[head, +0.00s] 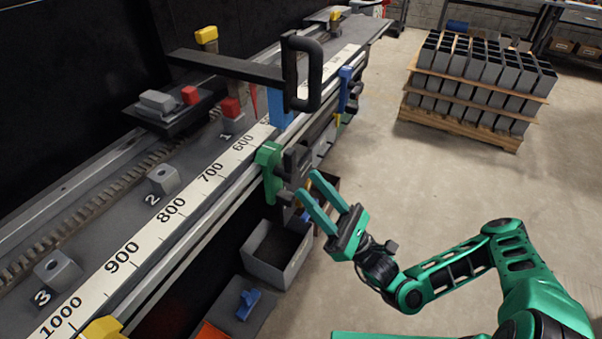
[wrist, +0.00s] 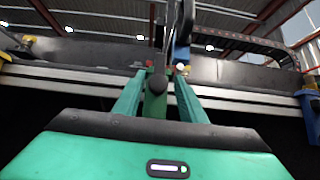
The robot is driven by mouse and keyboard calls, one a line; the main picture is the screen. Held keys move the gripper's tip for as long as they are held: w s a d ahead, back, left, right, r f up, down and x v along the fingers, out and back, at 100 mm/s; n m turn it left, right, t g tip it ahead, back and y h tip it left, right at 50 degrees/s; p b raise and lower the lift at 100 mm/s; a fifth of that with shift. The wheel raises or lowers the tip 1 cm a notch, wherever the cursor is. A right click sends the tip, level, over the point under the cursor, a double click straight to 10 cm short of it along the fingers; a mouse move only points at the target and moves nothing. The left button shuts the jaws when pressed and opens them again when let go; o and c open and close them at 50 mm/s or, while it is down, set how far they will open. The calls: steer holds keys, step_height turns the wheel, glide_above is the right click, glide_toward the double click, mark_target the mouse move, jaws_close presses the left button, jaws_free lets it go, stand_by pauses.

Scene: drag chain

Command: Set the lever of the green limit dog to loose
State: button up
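The green limit dog (head: 270,172) is clamped on the front edge of the rail, near the 600 mark of the scale. Its dark lever (head: 294,162) sticks out on the side facing my gripper; whether it is set tight or loose is hard to tell. My gripper (head: 309,184) is open, with its two green fingers pointing at the dog from the front. In the wrist view, the green dog (wrist: 154,106) and a dark rounded knob (wrist: 157,83) show between the spread fingers (wrist: 158,76). I see no clear contact.
A carriage with a black handle (head: 289,75) overhangs the rail just behind the dog. A blue dog (head: 345,88) sits farther along, and a yellow one (head: 100,328) nearer. A grey bin (head: 278,262) stands below. The floor at right is free up to a loaded pallet (head: 460,125).

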steer(key=shift+v, duration=2.25)
steer(key=shift+g, duration=0.3)
